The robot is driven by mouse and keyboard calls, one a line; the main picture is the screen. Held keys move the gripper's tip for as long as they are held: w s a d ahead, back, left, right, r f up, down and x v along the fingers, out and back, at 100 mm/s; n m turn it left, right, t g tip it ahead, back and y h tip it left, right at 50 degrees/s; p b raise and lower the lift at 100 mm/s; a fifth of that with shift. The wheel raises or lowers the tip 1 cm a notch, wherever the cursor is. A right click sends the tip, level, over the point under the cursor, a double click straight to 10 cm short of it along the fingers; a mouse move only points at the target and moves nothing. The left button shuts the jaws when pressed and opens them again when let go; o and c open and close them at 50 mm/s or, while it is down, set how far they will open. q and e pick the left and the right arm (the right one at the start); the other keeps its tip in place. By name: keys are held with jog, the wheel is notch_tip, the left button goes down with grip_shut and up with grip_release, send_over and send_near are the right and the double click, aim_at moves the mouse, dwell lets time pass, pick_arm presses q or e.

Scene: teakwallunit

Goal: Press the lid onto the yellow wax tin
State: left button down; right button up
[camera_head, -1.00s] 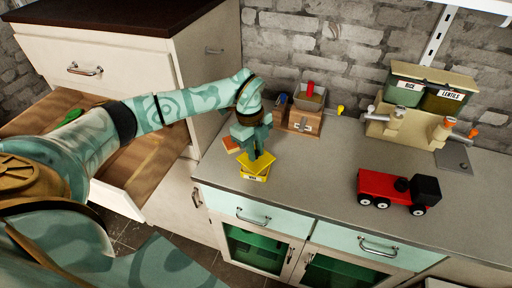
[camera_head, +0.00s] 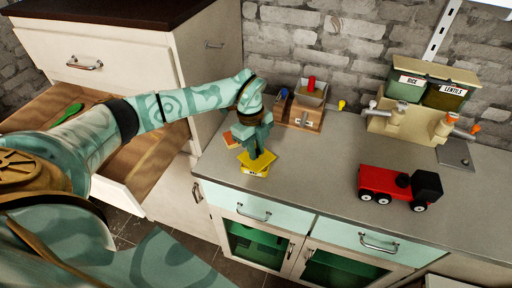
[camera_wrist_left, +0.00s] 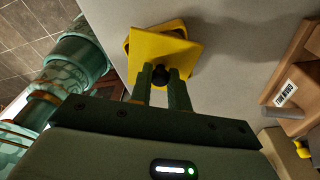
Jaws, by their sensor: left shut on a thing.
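The yellow lid (camera_head: 260,159) is in my left gripper (camera_head: 256,150), directly over the yellow wax tin (camera_head: 255,173) near the counter's front left edge. In the left wrist view the fingers of the gripper (camera_wrist_left: 160,82) are shut on the lid's dark round knob (camera_wrist_left: 160,74). The lid (camera_wrist_left: 163,50) covers most of the tin there and is turned askew to it. A strip of the tin (camera_wrist_left: 151,27) shows past the lid's edge. I cannot tell whether lid and tin touch. My right gripper is not in view.
An orange block (camera_head: 230,140) lies close behind the tin to the left. A wooden organizer (camera_head: 301,113) stands at the back. A red toy truck (camera_head: 394,186) and a dispenser stand (camera_head: 405,125) are to the right. The counter between tin and truck is clear.

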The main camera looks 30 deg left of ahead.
pick_arm(q)
jog(key=shift+p, duration=0.3)
dwell(0.5)
jog(key=shift+f, duration=0.15)
dwell(0.8)
jog(key=shift+p, duration=0.45)
dwell(0.5)
jog(key=c, duration=0.8)
grip_release()
jog(key=shift+o, duration=0.2)
notch_tip(320, 180, up, 7)
jog(key=p, duration=0.6)
grip_shut()
